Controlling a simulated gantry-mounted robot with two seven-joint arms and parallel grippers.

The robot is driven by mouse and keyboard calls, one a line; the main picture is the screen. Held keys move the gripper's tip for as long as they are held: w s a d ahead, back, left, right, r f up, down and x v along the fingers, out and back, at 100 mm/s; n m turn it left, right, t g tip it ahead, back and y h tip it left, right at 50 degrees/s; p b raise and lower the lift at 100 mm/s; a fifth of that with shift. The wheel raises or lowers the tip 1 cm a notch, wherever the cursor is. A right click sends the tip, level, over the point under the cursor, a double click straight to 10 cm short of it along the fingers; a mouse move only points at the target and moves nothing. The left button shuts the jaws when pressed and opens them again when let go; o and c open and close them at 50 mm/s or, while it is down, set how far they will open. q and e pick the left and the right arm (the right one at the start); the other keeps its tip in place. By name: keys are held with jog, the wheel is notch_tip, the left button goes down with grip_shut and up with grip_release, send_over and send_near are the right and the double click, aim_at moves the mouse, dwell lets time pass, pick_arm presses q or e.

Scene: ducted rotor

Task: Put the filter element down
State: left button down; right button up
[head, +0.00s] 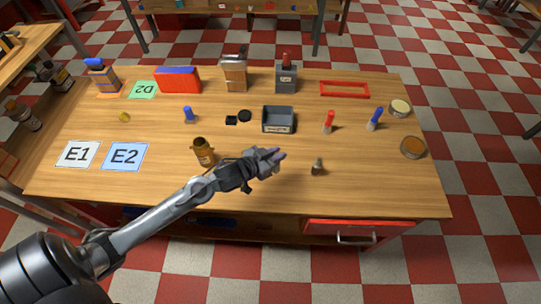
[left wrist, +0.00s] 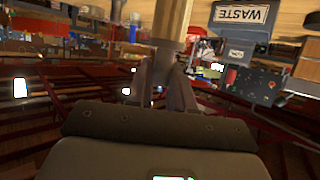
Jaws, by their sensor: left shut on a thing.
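My left gripper (head: 275,157) is above the front middle of the wooden table (head: 120,190), in front of the grey waste bin. In the left wrist view my left gripper (left wrist: 168,75) is shut on a tan, bar-like thing (left wrist: 172,22) that runs up out of the picture; I take it to be the filter element. In the head view the held thing is too small and covered by the fingers to make out. My right gripper is in neither view.
A grey bin (head: 278,121) marked WASTE stands behind the gripper. A red frame (head: 344,89) lies at the back.

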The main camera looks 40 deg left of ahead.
pick_arm(q)
jog(key=a+f, duration=0.1)
jog(key=f, duration=0.1)
jog(key=w+a+f, duration=0.1)
jog(key=f, duration=0.1)
jog(key=a+f, duration=0.1)
jog(key=f, duration=0.1)
jog(key=shift+w+a+f, duration=0.2)
jog(key=shift+w+a, duration=0.1)
jog(key=shift+a, duration=0.1)
jog(key=shift+f, duration=0.1)
jog(key=c, duration=1)
grip_release()
